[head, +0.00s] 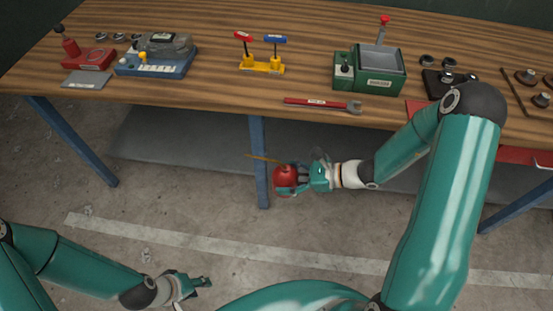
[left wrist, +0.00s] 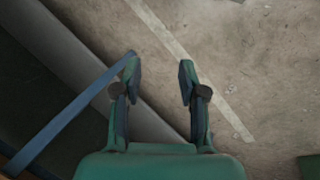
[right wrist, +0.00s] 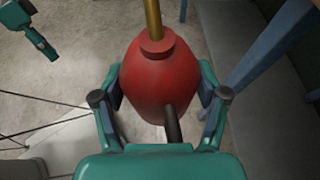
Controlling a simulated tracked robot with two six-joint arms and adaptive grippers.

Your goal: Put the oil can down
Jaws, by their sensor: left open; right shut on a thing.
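The red oil can (head: 285,177) with a thin brass spout is in my right gripper (head: 296,180), in front of the workbench and below the level of its top. In the right wrist view the can (right wrist: 160,80) sits between both fingers (right wrist: 163,100), its spout pointing away and a dark handle on the near side. My left gripper (head: 198,284) is low over the floor at the lower left, empty. In the left wrist view its fingers (left wrist: 157,85) are apart with only floor between them. The can's underside is hidden.
The wooden workbench (head: 210,81) carries a blue device (head: 155,62), a yellow tool stand (head: 262,69), a green box (head: 370,72) and a red wrench (head: 318,104) near the front edge. Blue legs (head: 259,160) and a grey lower shelf (head: 190,146) stand below. Bare benchtop lies between the items.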

